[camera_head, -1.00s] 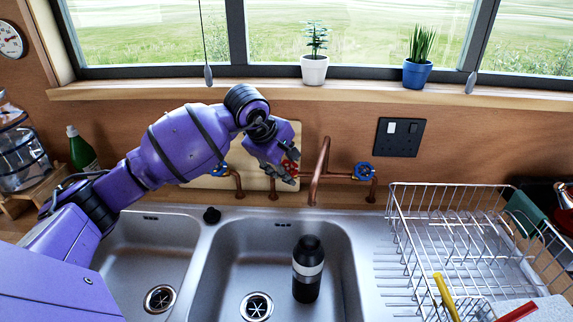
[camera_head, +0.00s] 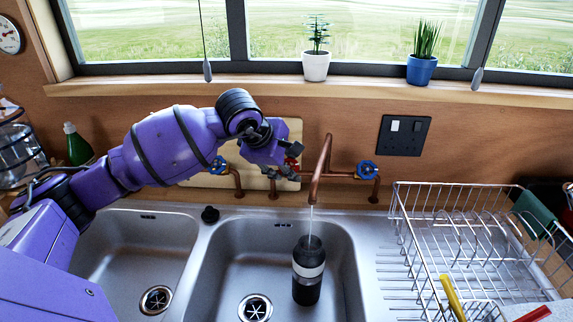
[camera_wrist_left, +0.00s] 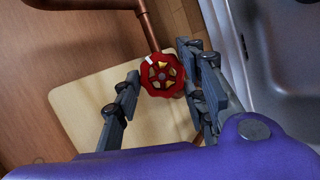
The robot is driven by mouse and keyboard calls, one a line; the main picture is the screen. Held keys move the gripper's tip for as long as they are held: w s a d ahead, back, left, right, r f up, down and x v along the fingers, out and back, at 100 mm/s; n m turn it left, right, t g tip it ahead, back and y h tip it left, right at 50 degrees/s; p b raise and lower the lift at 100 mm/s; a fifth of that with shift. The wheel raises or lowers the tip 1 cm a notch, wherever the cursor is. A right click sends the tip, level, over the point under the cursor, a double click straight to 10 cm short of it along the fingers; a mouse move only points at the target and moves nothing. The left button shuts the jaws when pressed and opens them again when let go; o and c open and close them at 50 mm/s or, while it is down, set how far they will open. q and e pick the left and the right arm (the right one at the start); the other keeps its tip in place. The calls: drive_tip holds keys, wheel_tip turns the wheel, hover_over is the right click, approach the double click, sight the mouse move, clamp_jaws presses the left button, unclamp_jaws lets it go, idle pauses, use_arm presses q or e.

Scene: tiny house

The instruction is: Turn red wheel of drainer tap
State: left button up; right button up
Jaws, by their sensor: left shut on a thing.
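The red wheel (camera_wrist_left: 162,76) of the tap is between the fingers of my left gripper (camera_wrist_left: 160,82) in the left wrist view. In the head view only a small part of the red wheel (camera_head: 293,162) shows, beside my left gripper (camera_head: 290,165), which is shut on it. The copper spout (camera_head: 319,168) bends down over the right basin. A thin stream of water (camera_head: 310,222) runs from it down to a black bottle (camera_head: 308,271) with a white band, standing upright in the basin. My right gripper is not in view.
Two blue wheels (camera_head: 218,164) (camera_head: 367,169) sit on the copper pipes either side. A wire dish rack (camera_head: 440,230) stands on the drainer at right. The left basin (camera_head: 135,240) is empty. A pale board (camera_head: 205,180) leans behind the pipes.

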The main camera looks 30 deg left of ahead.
use_arm(q)
drive_tip(key=o, duration=1)
drive_tip(key=shift+w+r, duration=0.15)
drive_tip(key=shift+r, duration=0.1)
drive_tip(key=shift+o, duration=0.3)
drive_tip(key=shift+f, duration=0.1)
drive_tip(key=v, duration=1.2)
drive_tip(key=shift+a, duration=0.1)
